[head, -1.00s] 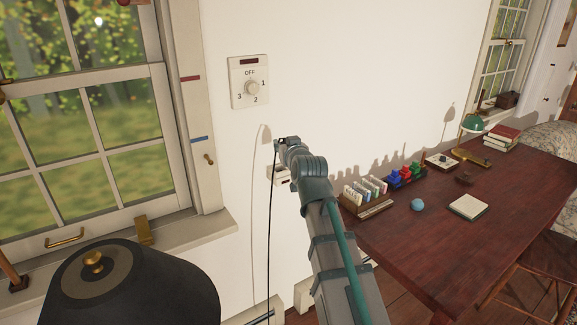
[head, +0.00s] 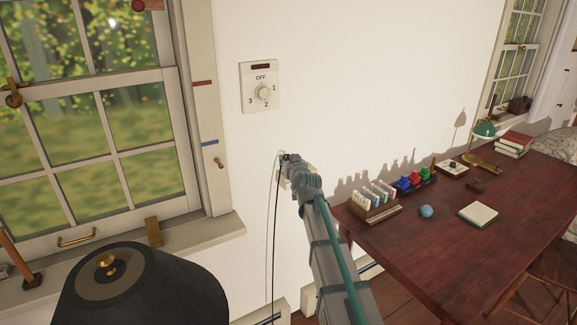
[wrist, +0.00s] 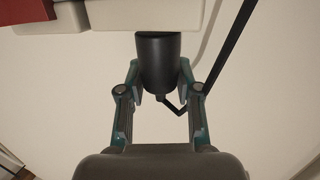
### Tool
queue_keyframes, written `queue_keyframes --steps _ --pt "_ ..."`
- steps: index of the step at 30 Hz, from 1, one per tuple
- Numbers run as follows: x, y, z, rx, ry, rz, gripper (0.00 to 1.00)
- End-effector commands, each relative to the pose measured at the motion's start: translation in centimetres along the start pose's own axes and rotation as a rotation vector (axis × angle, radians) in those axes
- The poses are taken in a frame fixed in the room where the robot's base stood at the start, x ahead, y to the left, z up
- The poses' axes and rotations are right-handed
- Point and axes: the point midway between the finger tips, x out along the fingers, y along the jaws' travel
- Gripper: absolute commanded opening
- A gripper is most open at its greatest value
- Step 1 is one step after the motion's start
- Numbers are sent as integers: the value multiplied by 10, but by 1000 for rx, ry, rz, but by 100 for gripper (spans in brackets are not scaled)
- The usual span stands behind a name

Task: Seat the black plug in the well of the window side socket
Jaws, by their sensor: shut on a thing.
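The black plug (wrist: 158,62) is a dark cylinder between the fingers of my gripper (wrist: 159,78) in the wrist view. In the head view my gripper (head: 291,161) is at the wall, in front of the socket, with the plug a small dark spot at its tip. The black cord (head: 275,225) hangs down from there. The white window side socket (head: 283,182) is mostly hidden behind my gripper; a white body (wrist: 105,19) shows at the plug's far end in the wrist view. Whether the plug is in the well or only against it, I cannot tell.
A dial switch (head: 261,87) is on the wall above. The window sill (head: 200,232) and a black lampshade-like object (head: 130,290) are at the left. The dark red desk (head: 450,245), with several small items, is at the right.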

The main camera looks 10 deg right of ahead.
Motion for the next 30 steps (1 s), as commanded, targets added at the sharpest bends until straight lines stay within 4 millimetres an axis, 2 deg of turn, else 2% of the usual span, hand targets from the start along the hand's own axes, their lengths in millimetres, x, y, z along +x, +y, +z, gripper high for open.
queue_keyframes --steps 1,4,17,18,22,30 --pt "0 0 10 0 -2 0 0" --pt "1 0 20 1 -1 0 0" --pt "3 0 26 0 0 1 0" --pt "2 0 25 0 0 1 37" --pt "2 0 24 0 0 0 59" --pt "2 0 24 0 0 0 59"
